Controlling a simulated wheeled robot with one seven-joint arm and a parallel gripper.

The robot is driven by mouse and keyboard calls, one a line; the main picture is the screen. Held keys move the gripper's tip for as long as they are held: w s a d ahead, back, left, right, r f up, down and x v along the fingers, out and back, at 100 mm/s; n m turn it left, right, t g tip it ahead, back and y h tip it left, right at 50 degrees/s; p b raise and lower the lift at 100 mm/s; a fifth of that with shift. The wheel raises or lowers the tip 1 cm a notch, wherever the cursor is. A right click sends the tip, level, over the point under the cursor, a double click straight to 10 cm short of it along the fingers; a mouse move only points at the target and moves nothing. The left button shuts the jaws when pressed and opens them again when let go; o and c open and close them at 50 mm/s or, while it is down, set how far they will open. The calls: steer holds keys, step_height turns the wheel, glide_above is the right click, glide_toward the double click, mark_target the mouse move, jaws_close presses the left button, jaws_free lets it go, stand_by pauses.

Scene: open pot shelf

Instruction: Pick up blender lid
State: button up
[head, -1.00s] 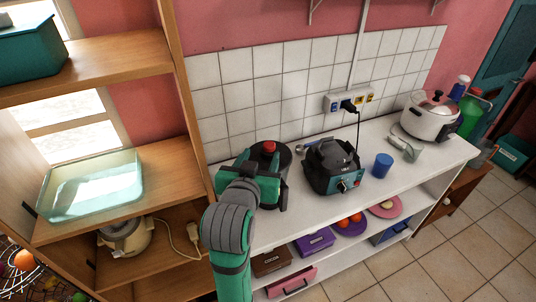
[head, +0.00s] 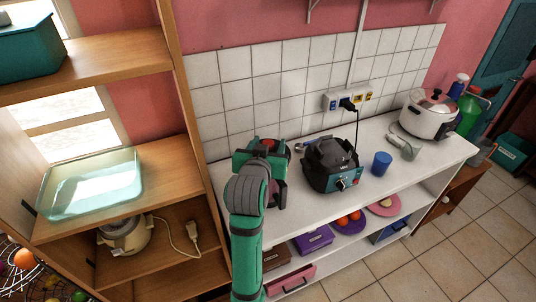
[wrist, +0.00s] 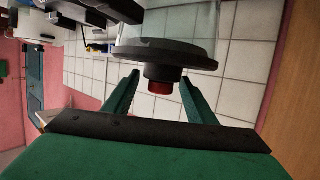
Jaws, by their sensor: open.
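The blender lid is a dark round disc with a red knob. In the wrist view the lid (wrist: 166,54) appears upside down at the top middle, against the clear jar (wrist: 180,20). Its red knob (wrist: 159,87) lies between the two green fingers of my gripper (wrist: 160,79), with a visible gap on each side. My gripper is open and holds nothing. In the head view my gripper (head: 263,152) is over the left end of the white counter. The red knob shows beside it (head: 268,143); my arm and gripper hide most of the lid and jar.
A dark appliance with a teal base (head: 333,165) stands just right of my gripper, its cord plugged into the wall. A blue cup (head: 381,163) and a white cooker (head: 430,116) are farther right. A wooden shelf unit (head: 186,110) stands close on the left.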

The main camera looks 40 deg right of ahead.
steer(key=c, duration=1.2)
steer(key=shift+r, duration=0.1)
